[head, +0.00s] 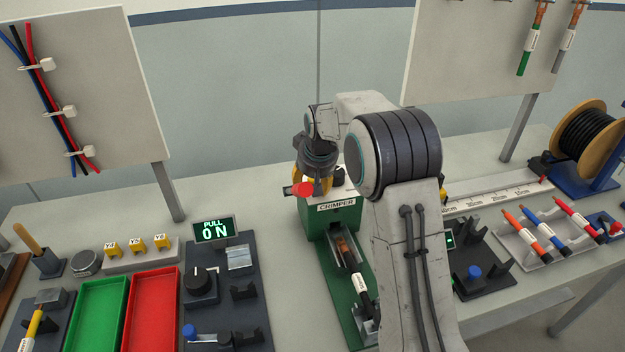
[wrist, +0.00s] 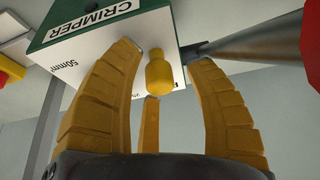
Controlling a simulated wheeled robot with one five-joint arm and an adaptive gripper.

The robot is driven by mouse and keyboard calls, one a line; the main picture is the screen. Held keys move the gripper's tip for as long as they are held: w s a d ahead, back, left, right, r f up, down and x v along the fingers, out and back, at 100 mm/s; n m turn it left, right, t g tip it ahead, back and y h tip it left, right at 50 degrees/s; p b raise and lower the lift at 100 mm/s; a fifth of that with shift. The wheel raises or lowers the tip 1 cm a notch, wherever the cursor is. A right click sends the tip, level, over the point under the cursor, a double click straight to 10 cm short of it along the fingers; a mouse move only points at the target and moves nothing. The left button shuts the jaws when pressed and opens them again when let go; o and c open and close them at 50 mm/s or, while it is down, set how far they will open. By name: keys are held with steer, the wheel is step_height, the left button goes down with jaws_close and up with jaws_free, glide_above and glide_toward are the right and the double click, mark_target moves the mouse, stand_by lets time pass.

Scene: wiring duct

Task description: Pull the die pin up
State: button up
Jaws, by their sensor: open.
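The die pin (wrist: 158,76) is a short yellow pin with a rounded knob, seen in the wrist view against the white top of the crimper (wrist: 100,47). My gripper (wrist: 162,62) is open, with its yellow fingers spread around the pin. The left and right fingers stand apart from it with clear gaps, and a third finger is below it in the picture. In the head view the crimper (head: 325,222) is a green box with a white top, and my gripper (head: 318,182) hangs over that top. The pin cannot be made out there.
A red knob (head: 301,189) on a grey lever sticks out beside my gripper. A labelled cable (head: 361,284) lies in the crimper's front cradle. A pull tester with a lit "ON" display (head: 213,229) and green (head: 98,312) and red (head: 152,310) trays stand left.

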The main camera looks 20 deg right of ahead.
jaws_close()
stand_by(0.4)
steer(key=shift+r, duration=0.15)
steer(key=shift+w+r+p, duration=0.15)
steer(key=shift+r+p, duration=0.4)
steer(key=shift+r, duration=0.6)
steer(key=shift+c, duration=1.5)
jaws_free()
steer(key=o, duration=0.3)
steer(key=shift+f, duration=0.15)
steer(key=v, duration=1.2)
